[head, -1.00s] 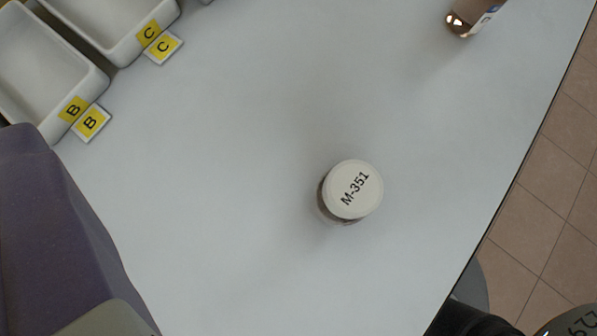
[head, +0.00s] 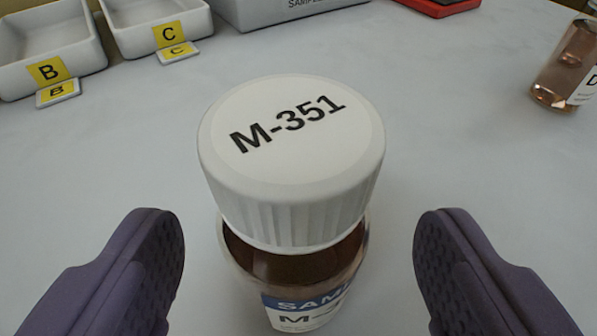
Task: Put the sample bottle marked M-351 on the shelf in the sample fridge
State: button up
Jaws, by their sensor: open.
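The sample bottle (head: 295,265) marked M-351 stands upright on the white table, close in front of the camera. It has a white ribbed cap (head: 291,160) with M-351 printed on top, dark brown contents and a blue and white label that is cut off by the lower edge. My gripper (head: 298,262) is open, with one purple finger on each side of the bottle. A gap shows between each finger and the bottle. The fridge and its shelf are not in view.
White trays marked B (head: 50,45) and C (head: 150,22) stand at the back left, each with a small yellow tag before it. A grey box (head: 285,8) and a red item (head: 438,6) are at the back. Another bottle (head: 563,65) stands at the right.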

aim_at(292, 150)
jog(key=b+x, duration=0.1)
jog(key=x, duration=0.2)
jog(key=shift+w+a, duration=0.1)
jog(key=shift+w, duration=0.05)
jog(key=c, duration=1.2)
jog(key=shift+r, duration=0.15)
notch_tip(292, 150, up, 4)
jog(key=p, duration=0.2)
jog(key=shift+p, duration=0.4)
jog(key=s+d+p, duration=0.3)
jog(key=s+p, duration=0.1)
jog(key=p, duration=0.1)
jog(key=s+d+p, duration=0.3)
jog(key=s+p, duration=0.2)
jog(key=s+d+p, duration=0.3)
jog(key=s+p, duration=0.1)
jog(key=p, duration=0.1)
jog(key=shift+s+r, duration=0.15)
jog(key=shift+r, duration=0.2)
